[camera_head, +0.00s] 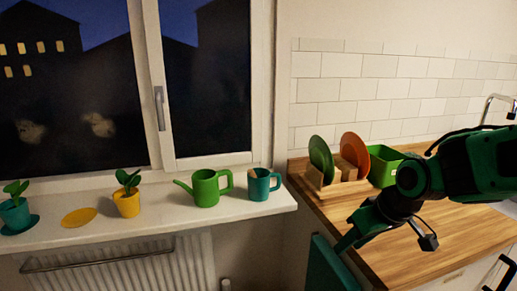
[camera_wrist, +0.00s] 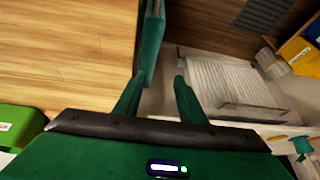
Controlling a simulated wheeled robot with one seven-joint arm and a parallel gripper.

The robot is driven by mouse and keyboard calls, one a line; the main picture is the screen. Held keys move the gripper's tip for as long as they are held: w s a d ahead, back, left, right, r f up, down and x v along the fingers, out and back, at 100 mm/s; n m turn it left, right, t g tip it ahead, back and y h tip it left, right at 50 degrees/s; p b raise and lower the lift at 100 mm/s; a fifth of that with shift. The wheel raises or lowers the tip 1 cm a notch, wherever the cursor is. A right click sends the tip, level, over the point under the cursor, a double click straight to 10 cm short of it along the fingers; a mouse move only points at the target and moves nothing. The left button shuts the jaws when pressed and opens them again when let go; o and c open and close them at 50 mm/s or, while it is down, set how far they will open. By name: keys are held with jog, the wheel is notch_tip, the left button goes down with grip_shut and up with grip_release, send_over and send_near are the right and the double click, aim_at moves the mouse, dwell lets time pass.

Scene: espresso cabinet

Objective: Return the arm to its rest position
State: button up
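My arm, green and black, reaches in from the right in the head view, over the wooden counter (camera_head: 440,235). My gripper (camera_head: 347,241) points down and left at the counter's left edge, close to a teal cabinet door (camera_head: 330,268). In the wrist view, the two green fingers of my gripper (camera_wrist: 158,92) stand apart and I see nothing held. The door (camera_wrist: 151,45) shows edge-on just beyond the fingertips, by the left finger; I cannot tell whether they touch.
A wooden rack (camera_head: 338,187) with a green plate (camera_head: 321,158) and an orange plate (camera_head: 354,152) stands on the counter beside a green bin (camera_head: 383,165). The windowsill holds a green watering can (camera_head: 207,188), a teal mug (camera_head: 259,186) and potted plants. A radiator (camera_head: 130,270) sits below.

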jog(key=s+d+m, duration=0.1)
jog(key=d, duration=0.1)
jog(key=s+d+r+m+h, duration=0.1)
jog(key=s+d, duration=0.1)
jog(key=s+d+m+h, duration=0.1)
jog(key=d, duration=0.1)
jog(key=shift+s+d+r+m, duration=0.15)
jog(key=shift+s+r+m, duration=0.05)
jog(key=shift+r+m, duration=0.1)
jog(key=s+d+f+m+g, duration=0.1)
jog(key=s+d+m+g, duration=0.1)
jog(key=s+d, duration=0.4)
jog(key=s+d+m+g, duration=0.2)
jog(key=s+d+m, duration=0.2)
jog(key=s, duration=0.7)
jog(key=shift+d+f+m+g, duration=0.4)
jog(key=shift+d, duration=0.6)
